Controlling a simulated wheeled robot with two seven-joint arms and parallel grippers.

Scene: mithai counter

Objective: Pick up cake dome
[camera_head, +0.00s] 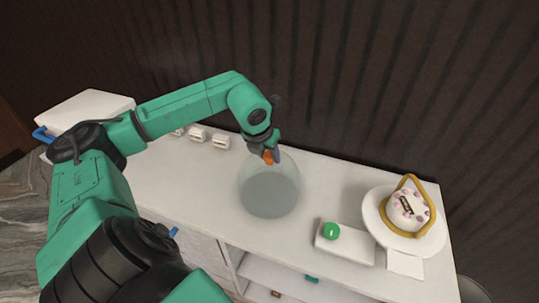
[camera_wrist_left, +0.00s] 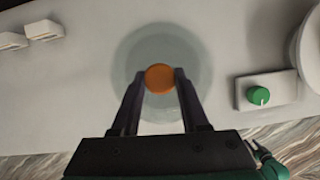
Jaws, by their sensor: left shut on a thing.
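The cake dome (camera_head: 268,190) is a clear, round, greyish dome on the white counter, in the middle of the head view. Its orange knob (camera_wrist_left: 159,78) is between the two dark fingers of my left gripper (camera_wrist_left: 160,80). My left gripper (camera_head: 271,156) reaches down from above and is shut on the knob. In the left wrist view the dome (camera_wrist_left: 132,60) shows as a pale circle around the knob. I cannot tell whether its rim touches the counter.
A decorated cake with a gold band (camera_head: 409,210) sits on a white round stand (camera_head: 371,217) at the right. A white box with a green knob (camera_head: 331,231) is beside it. Small white blocks (camera_head: 221,141) stand behind at the left. A dark ribbed wall (camera_head: 370,80) is behind the counter.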

